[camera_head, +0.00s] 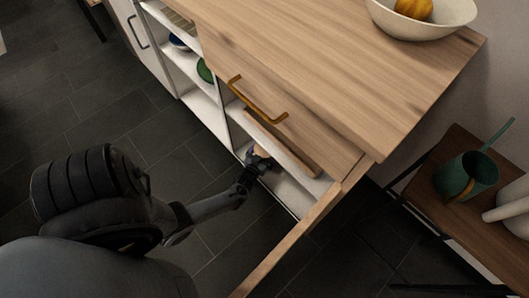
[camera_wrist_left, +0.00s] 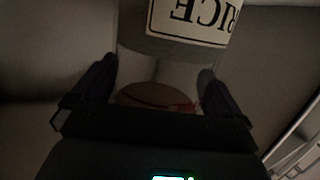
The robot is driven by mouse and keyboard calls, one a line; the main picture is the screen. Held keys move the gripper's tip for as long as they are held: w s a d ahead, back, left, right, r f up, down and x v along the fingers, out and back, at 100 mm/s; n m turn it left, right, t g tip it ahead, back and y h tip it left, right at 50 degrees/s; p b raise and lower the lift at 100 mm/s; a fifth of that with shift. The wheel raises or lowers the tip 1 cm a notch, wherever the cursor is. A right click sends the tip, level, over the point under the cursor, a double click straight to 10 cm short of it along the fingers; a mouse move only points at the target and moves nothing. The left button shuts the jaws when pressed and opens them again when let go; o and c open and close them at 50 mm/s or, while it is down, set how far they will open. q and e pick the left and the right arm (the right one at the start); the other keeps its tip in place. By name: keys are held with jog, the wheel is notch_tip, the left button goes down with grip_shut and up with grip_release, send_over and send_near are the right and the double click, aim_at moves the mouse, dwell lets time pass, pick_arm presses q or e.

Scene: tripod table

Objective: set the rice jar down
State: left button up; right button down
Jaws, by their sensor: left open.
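The rice jar (camera_wrist_left: 185,58) is in the left wrist view. It has a pale label (camera_wrist_left: 195,20) reading RICE, which appears upside down in the picture. A brownish oval end with red marks (camera_wrist_left: 150,95) lies nearer the camera. My left gripper (camera_wrist_left: 152,88) is open, with one finger on each side of the jar's near part. Whether the fingers touch it is hard to tell in the dim light. In the head view my left gripper (camera_head: 260,160) reaches into the low open compartment of the cabinet, and the jar is mostly hidden there. My right gripper is not in view.
The wooden cabinet top (camera_head: 300,45) overhangs the compartment. An open wooden door (camera_head: 290,245) stands to the right of my left arm. Shelves with a green bowl (camera_head: 204,71) are at left. A side table with a green watering can (camera_head: 465,178) stands at right.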

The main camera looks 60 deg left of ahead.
pick_arm(q)
jog(key=p+v, duration=0.5)
jog(key=v, duration=0.7)
